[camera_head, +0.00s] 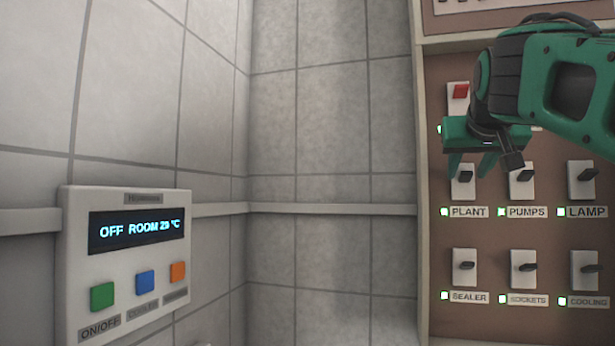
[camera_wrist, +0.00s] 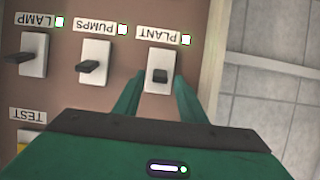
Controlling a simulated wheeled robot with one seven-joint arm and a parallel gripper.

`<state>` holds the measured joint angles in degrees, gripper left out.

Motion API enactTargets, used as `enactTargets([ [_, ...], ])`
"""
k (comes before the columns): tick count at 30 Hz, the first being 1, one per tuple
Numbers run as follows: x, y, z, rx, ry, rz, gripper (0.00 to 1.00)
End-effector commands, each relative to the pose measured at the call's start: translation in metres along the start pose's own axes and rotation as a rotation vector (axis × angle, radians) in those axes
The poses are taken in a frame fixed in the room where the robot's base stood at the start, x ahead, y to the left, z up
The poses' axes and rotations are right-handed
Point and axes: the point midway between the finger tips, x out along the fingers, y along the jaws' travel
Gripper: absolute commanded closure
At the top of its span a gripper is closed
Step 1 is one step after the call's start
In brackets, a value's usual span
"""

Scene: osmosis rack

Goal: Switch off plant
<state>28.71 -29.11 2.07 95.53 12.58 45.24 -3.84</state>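The plant switch (camera_head: 463,180) is a white plate with a dark lever, above the label PLANT (camera_head: 468,212). A small lamp (camera_head: 444,212) beside that label is lit. My green gripper (camera_head: 474,165) is at the top of this switch in the head view. In the wrist view, turned upside down, the plant switch (camera_wrist: 160,72) shows between the two green fingers (camera_wrist: 160,95), which are apart. The lever is between or just beyond the fingertips; I cannot tell whether they touch it. The gripper holds nothing.
The pumps switch (camera_head: 521,180) and lamp switch (camera_head: 581,181) are to the right. Sealer (camera_head: 464,267), sockets (camera_head: 523,268) and cooling (camera_head: 584,270) switches are below. A red switch (camera_head: 460,91) is above. A thermostat box (camera_head: 130,262) reading OFF hangs on the left tiled wall.

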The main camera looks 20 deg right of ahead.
Motion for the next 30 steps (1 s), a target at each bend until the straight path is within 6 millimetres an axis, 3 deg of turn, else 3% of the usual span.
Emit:
enactTargets([
  [6, 0.000, 0.000, 0.000, 0.000, 0.000, 0.000, 0.65],
  [11, 0.000, 0.000, 0.000, 0.000, 0.000, 0.000, 1.00],
  [13, 0.005, 0.007, -0.002, 0.001, -0.001, 0.000, 1.00],
  [20, 0.000, 0.001, 0.002, 0.001, 0.019, 0.001, 1.00],
  [30, -0.001, 0.000, 0.013, 0.000, 0.186, 0.000, 1.00],
])
